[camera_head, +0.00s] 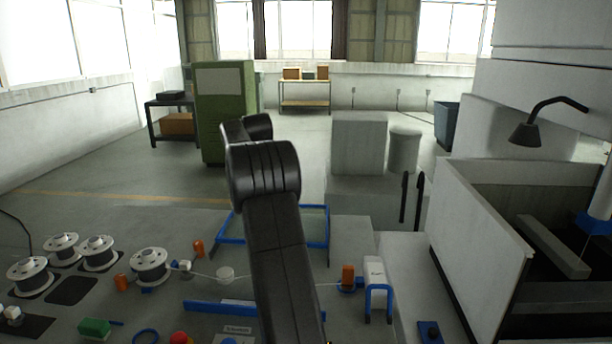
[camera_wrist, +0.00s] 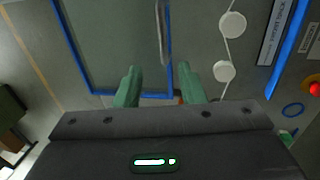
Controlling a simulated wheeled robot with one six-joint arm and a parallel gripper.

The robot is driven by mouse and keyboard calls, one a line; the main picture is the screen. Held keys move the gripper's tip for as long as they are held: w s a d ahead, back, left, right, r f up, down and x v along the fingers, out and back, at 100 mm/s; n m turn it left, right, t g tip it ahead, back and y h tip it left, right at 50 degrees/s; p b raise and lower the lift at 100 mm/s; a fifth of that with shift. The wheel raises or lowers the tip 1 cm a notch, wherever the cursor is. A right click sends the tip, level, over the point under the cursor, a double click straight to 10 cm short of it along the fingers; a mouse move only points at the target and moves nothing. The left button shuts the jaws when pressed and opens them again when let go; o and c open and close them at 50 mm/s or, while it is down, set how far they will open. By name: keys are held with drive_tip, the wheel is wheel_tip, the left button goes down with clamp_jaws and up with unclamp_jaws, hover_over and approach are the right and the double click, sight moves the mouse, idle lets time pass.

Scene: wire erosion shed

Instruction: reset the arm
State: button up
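My gripper (camera_wrist: 162,72) shows in the wrist view as two green fingers standing well apart, with nothing held between them. They are above a grey panel with a blue frame (camera_wrist: 100,93). My black arm (camera_head: 272,230) rises through the middle of the head view, its elbow at the top. My gripper is not visible in the head view.
The bench holds several wire spools (camera_head: 149,265), orange guides (camera_head: 121,283), a white roller (camera_head: 225,274) and a white block in a blue bracket (camera_head: 378,290). A walled machine tank (camera_head: 478,250) with a lamp (camera_head: 527,134) stands right. A green cabinet (camera_head: 226,110) stands behind.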

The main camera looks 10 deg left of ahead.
drive_tip(key=f, duration=0.4)
drive_tip(key=w+f+p, duration=0.1)
drive_tip(key=f, duration=0.3)
drive_tip(key=w+f, duration=0.1)
drive_tip(key=f, duration=0.3)
drive_tip(key=shift+w+f+p, duration=0.25)
drive_tip(key=shift+f+p, duration=0.15)
drive_tip(key=shift+s+r, duration=0.1)
drive_tip(key=shift+s, duration=0.25)
drive_tip(key=shift+b, duration=0.3)
